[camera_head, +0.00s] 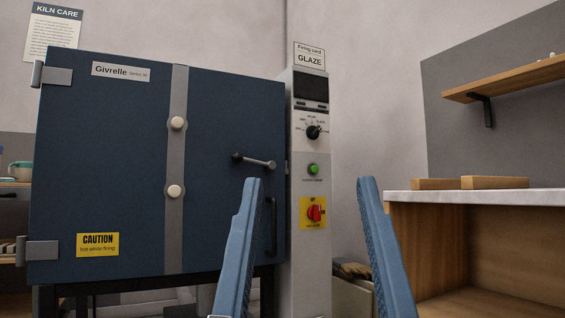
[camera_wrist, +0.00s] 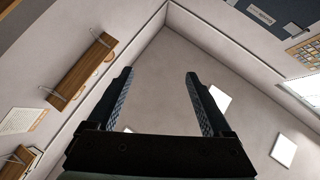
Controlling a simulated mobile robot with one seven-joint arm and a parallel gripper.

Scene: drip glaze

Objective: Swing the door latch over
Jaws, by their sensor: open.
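The kiln door (camera_head: 105,165) is dark blue and looks closed in the head view, with hinges on its left side. In the wrist view my gripper (camera_wrist: 158,75) is also open, with nothing between the fingers; the latch is not in that view.
The control column (camera_head: 312,255) stands right of the door, with a black dial (camera_head: 313,132), a green button (camera_head: 313,169) and a red switch (camera_head: 315,212). A counter (camera_head: 480,196) with wooden blocks and a wall shelf (camera_head: 510,78) are at the right.

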